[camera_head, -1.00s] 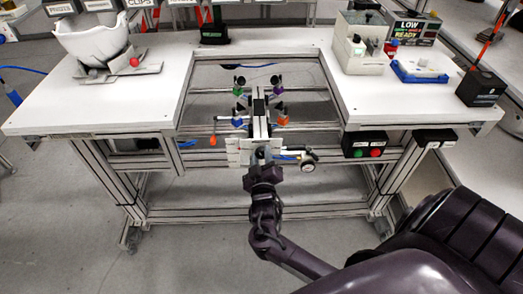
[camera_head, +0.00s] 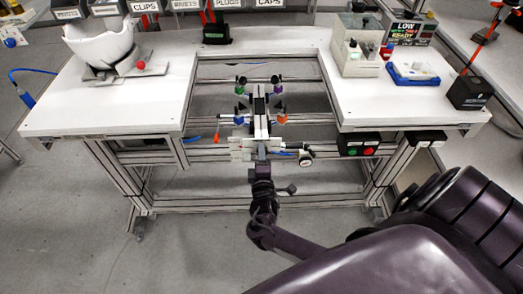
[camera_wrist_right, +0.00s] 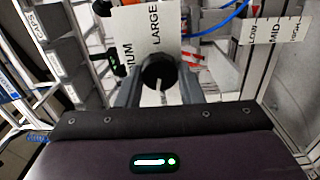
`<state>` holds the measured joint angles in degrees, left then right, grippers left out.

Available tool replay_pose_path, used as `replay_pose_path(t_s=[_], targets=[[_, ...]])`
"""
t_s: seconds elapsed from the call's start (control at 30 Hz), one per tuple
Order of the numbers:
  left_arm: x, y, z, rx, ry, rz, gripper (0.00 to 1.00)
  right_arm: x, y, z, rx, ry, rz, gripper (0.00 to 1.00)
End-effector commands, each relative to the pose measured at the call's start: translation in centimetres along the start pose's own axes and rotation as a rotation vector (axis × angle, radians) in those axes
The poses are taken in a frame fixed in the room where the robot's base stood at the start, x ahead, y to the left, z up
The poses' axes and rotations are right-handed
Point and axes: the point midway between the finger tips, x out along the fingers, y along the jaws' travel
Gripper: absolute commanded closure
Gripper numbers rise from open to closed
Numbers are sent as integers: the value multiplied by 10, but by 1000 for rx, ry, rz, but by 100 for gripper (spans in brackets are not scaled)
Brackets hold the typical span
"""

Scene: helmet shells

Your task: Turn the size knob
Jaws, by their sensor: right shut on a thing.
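The size knob (camera_wrist_right: 158,72) is round and black with a pale pointer line, seen in the right wrist view. A white plate (camera_wrist_right: 143,28) behind it carries the words LARGE and one ending in IUM. My right gripper (camera_wrist_right: 160,88) is shut on the knob, one finger on each side of it. In the head view, my right gripper (camera_head: 262,162) is at the front of the fixture (camera_head: 260,118) in the middle of the bench; the knob is hidden there. My left gripper is not in view.
The white bench (camera_head: 120,100) has an open gap in its middle around the fixture. A white helmet shell (camera_head: 100,42) stands on the left side. A tester box (camera_head: 358,55) and blue tray (camera_head: 412,75) are on the right. A gauge (camera_head: 306,160) sits just right of my gripper.

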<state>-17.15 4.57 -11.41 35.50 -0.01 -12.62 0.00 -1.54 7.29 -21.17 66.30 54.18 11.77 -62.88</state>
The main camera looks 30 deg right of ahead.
Motion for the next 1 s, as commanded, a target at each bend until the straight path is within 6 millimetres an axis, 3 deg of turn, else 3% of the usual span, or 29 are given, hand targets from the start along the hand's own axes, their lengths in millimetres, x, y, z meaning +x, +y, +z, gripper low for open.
replay_pose_path(t_s=[0.3, 0.87, 0.9, 1.0], targets=[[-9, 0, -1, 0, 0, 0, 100, 0, 0, 0, -133, 0, -1, 89], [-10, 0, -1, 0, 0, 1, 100, 0, -1, 0, -162, 0, -1, 89], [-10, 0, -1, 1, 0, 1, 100, 0, -1, 0, -162, 0, -1, 65], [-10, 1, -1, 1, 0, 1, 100, 0, -1, 0, -162, 0, -1, 52]])
